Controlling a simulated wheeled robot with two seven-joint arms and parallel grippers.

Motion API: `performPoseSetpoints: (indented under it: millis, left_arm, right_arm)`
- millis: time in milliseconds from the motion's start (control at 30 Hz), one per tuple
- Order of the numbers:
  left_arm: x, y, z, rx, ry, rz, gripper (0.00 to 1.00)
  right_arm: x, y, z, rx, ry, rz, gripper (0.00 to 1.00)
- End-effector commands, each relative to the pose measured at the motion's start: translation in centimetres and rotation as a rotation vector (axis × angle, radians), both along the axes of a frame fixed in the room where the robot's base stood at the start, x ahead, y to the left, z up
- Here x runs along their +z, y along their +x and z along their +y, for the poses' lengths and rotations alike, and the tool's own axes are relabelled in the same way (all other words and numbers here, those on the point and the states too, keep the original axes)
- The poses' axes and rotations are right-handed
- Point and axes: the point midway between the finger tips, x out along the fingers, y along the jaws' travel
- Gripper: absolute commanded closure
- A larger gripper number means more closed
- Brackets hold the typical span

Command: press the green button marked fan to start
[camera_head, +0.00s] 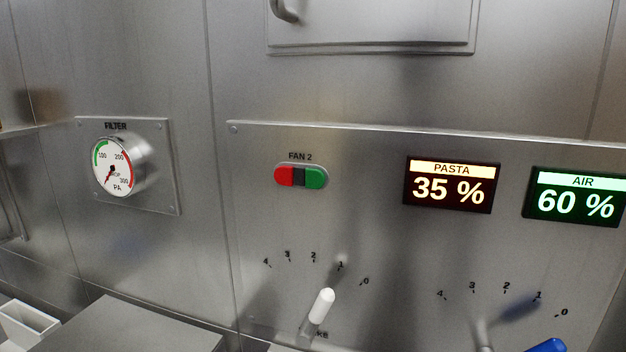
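Neither of my grippers shows in the head view.
A round filter gauge (115,167) is on a plate to the left. Displays read "PASTA 35 %" (450,184) and "AIR 60 %" (575,197). A white-tipped lever (321,305) and a blue-tipped lever (546,346) stick out below. A closed steel box (130,326) stands lower left.

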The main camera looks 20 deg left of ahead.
Motion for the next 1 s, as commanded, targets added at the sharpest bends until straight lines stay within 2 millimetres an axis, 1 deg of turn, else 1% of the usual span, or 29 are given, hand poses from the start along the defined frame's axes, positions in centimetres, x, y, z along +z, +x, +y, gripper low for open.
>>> performPoseSetpoints:
  millis: [33,67,100,167,200,233,1000]
  left_arm:
    - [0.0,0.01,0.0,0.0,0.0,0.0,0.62]
    - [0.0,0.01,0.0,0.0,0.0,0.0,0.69]
    - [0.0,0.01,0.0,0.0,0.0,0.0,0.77]
    - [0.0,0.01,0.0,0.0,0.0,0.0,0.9]
    - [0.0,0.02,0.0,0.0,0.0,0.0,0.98]
    - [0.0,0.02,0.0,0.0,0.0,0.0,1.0]
    - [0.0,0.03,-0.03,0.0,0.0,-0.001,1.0]
  right_arm:
    - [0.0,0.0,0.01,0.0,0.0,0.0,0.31]
    - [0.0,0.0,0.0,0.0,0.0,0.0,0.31]
    - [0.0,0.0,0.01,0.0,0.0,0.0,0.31]
    - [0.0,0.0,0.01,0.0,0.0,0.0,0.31]
    - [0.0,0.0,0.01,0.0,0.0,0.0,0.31]
    - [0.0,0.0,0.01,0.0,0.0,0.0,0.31]
    - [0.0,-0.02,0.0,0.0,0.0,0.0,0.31]
